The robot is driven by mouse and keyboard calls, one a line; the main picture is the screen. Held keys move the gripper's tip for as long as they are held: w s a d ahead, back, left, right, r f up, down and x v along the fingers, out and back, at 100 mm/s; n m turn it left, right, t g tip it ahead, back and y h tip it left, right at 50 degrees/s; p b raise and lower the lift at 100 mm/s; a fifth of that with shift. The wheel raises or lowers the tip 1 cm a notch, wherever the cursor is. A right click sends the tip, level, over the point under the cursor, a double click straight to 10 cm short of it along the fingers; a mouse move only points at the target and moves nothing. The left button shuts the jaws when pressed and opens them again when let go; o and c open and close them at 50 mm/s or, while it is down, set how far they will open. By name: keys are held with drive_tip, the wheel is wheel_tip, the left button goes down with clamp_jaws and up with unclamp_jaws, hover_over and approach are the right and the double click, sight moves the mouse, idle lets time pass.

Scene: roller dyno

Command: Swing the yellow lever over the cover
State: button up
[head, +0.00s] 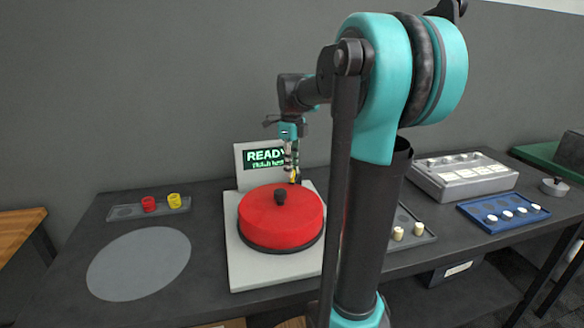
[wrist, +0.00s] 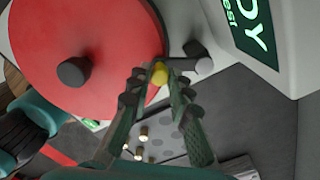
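The round red cover (head: 281,220) has a black knob on top and sits on a light grey base plate (head: 238,262). It also fills the upper left of the wrist view (wrist: 85,35). The yellow lever's round tip (wrist: 159,74) shows at the cover's edge, beside a dark and pale pivot part (wrist: 200,60). My gripper (wrist: 158,76) has its fingertips on either side of the yellow tip, with no clear gap left. In the head view my gripper (head: 292,176) points down behind the cover, near the screen. Most of the lever is hidden by the fingers.
A READY screen (head: 265,158) stands behind the cover. A tray with red and yellow pieces (head: 150,206) and a grey disc (head: 139,263) are at left. A grey box (head: 463,176) and a blue tray (head: 503,212) are at right. My arm hides part of the table.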

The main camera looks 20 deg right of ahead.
drive_tip(key=o, duration=0.4)
drive_tip(key=shift+c, duration=0.2)
wheel_tip(320, 180, up, 12)
idle(0.5)
